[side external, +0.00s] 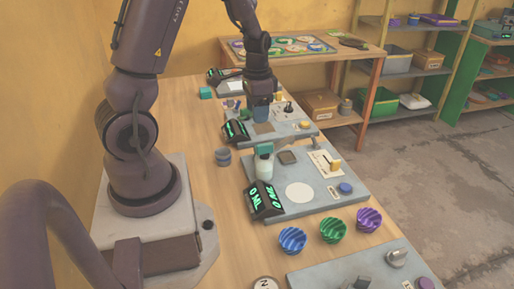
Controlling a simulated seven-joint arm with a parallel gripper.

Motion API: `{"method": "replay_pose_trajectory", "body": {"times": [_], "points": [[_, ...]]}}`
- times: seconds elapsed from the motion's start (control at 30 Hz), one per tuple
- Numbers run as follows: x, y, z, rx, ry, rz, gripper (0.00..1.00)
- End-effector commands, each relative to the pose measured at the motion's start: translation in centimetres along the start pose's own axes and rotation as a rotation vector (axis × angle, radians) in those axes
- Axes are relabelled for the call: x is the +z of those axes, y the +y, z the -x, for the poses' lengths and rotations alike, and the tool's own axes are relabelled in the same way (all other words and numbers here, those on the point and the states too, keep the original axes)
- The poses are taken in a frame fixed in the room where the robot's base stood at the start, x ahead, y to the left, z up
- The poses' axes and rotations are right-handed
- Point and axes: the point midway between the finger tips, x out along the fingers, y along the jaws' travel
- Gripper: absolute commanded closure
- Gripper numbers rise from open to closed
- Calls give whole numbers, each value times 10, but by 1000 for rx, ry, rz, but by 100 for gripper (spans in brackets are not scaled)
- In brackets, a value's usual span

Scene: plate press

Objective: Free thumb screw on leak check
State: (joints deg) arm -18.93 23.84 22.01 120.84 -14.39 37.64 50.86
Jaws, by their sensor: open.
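My gripper (260,104) points down over the middle grey station plate (292,129), low above a blue part (261,115). Its fingers are small and partly hidden; it is open. I cannot tell whether it touches the blue part. A small dark upright knob (289,108) stands on that plate to the right of my gripper, beside a yellow knob (304,125). A dark display box (236,131) with green digits sits at its left end. No readable label marks the leak check, and I cannot tell which knob is the thumb screw.
A nearer plate (318,206) carries a teal-capped bottle (264,164), a green-lit display (264,201) and a blue knob (345,188). Blue, green and purple ribbed knobs (333,230) lie on the wooden bench (205,140).

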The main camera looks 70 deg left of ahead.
Motion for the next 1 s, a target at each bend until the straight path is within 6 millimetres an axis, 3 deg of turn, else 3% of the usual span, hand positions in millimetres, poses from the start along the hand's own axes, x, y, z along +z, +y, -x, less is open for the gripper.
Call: {"method": "replay_pose_trajectory", "body": {"times": [0.4,0.6,1.0], "points": [[2,1,-81,4,-7,4,49],[2,1,-111,2,-4,4,49],[1,1,-123,1,-1,2,49]]}}
